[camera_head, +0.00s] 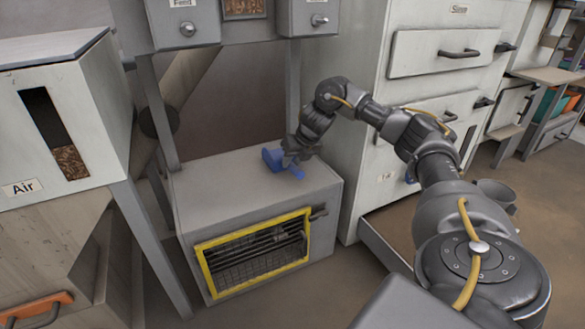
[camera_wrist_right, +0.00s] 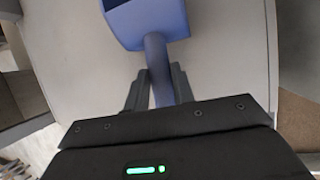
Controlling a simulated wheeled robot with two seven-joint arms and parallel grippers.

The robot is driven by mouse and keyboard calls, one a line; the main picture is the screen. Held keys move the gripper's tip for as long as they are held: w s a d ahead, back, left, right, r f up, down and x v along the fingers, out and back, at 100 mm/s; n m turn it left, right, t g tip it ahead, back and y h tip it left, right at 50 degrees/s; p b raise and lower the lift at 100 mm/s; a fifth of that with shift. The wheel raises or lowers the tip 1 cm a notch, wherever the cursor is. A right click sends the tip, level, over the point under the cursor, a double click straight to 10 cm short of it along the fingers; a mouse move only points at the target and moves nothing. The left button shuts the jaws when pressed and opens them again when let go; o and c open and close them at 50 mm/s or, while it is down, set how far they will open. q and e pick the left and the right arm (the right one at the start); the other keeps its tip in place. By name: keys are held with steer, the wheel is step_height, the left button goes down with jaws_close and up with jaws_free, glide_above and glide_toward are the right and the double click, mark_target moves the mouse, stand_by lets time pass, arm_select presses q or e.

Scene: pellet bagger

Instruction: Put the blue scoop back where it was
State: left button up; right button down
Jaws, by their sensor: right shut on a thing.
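The blue scoop (camera_head: 272,157) is at the top of the grey box (camera_head: 215,188) under the machine. My right gripper (camera_head: 293,158) is shut on the scoop's handle. In the right wrist view the scoop (camera_wrist_right: 148,22) points away from me, with its handle between the two fingers (camera_wrist_right: 160,88). The box's pale top lies behind it. I cannot tell whether the scoop touches the top. My left gripper is not in view.
The box has a yellow-framed grille (camera_head: 255,252) in front. Legs of the machine stand beside and behind the scoop. A cabinet with drawers (camera_head: 440,52) is to the right, and an open low drawer (camera_head: 385,240) is below it. An "Air" bin (camera_head: 65,120) stands left.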

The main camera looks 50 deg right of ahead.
steer(key=c, duration=1.2)
jaws_free()
steer(key=shift+f, duration=0.1)
